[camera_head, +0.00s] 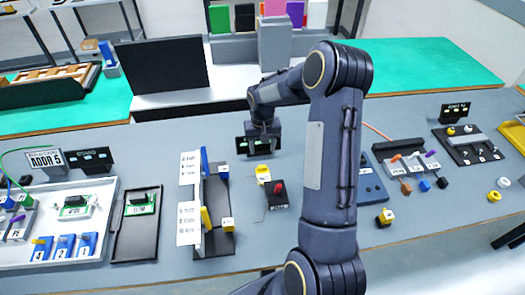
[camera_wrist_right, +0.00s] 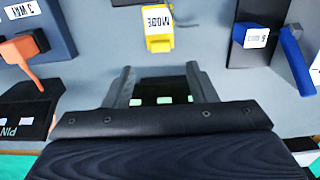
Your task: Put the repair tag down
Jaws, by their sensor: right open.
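My right gripper (camera_head: 260,143) is over the far part of the grey table, with its jaws open. In the right wrist view its two fingers (camera_wrist_right: 162,82) stand apart. A black plate with green marks (camera_wrist_right: 160,91) shows between the fingers; I cannot tell whether it touches them. No thing can be read as a repair tag, so I cannot tell if this plate is the tag. A yellow block labelled MODE (camera_wrist_right: 158,28) lies beyond the fingertips; it is also in the head view (camera_head: 262,174). My left gripper is not in view.
A black block with a red top (camera_head: 280,194) stands nearer on the table. A rack with white label panels (camera_head: 190,222) is to the left, beside a black tray (camera_head: 126,240). A grey block of connectors (camera_head: 409,170) is right of my arm. A dark upright screen (camera_head: 162,66) stands behind.

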